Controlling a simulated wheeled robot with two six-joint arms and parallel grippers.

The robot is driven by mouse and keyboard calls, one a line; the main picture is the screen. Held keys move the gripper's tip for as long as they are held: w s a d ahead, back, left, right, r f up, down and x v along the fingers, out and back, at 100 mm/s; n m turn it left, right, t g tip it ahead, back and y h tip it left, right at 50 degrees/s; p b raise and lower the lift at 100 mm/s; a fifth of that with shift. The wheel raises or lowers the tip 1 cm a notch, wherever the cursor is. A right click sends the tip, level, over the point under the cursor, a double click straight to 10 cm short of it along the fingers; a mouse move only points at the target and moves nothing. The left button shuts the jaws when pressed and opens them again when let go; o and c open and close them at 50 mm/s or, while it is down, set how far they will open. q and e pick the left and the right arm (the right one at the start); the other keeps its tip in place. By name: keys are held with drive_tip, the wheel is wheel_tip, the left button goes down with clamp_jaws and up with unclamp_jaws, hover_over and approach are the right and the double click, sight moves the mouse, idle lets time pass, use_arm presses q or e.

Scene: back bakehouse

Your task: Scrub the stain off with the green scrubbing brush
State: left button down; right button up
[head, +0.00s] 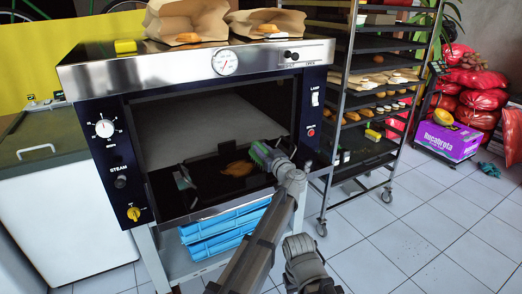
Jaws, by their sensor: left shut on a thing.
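The stain (238,168) is an orange-brown patch on the dark lowered door (210,192) of the oven. My left gripper (275,160) is shut on the green scrubbing brush (259,153), just right of the stain. The brush's green end points up and left. I cannot tell whether the brush touches the door. Part of the brush is hidden by my gripper. My right gripper is not in view.
The oven (200,70) has paper bags and bread on top. A wheeled rack (345,90) with several trays stands close at its right. Blue crates (220,232) sit under the oven. A purple box (448,140) stands at right; the tiled floor before it is mostly clear.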

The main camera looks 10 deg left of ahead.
use_arm(q)
drive_tip(key=shift+s+a+f, duration=0.1)
drive_tip(key=shift+s+a, duration=0.45)
drive_tip(key=shift+a, duration=0.3)
drive_tip(key=shift+s+a, duration=0.55)
drive_tip(key=shift+a, duration=0.25)
drive_tip(key=shift+s+a, duration=0.1)
drive_tip(key=shift+s+a+f, duration=0.1)
drive_tip(key=shift+s+a, duration=0.4)
drive_tip(key=shift+a, duration=0.3)
drive_tip(key=shift+s+a, duration=0.5)
drive_tip(key=shift+a, duration=0.25)
drive_tip(key=shift+s+a+f+b, duration=0.1)
drive_tip(key=shift+s+a+b, duration=0.1)
drive_tip(key=shift+s+a, duration=0.5)
drive_tip(key=shift+s+a+b, duration=0.15)
drive_tip(key=shift+s+a, duration=0.25)
drive_tip(key=shift+a, duration=0.5)
drive_tip(key=shift+s+a, duration=0.55)
drive_tip(key=shift+a, duration=0.25)
drive_tip(key=shift+s+a, duration=0.55)
drive_tip(key=shift+a, duration=0.2)
drive_tip(key=shift+w, duration=0.15)
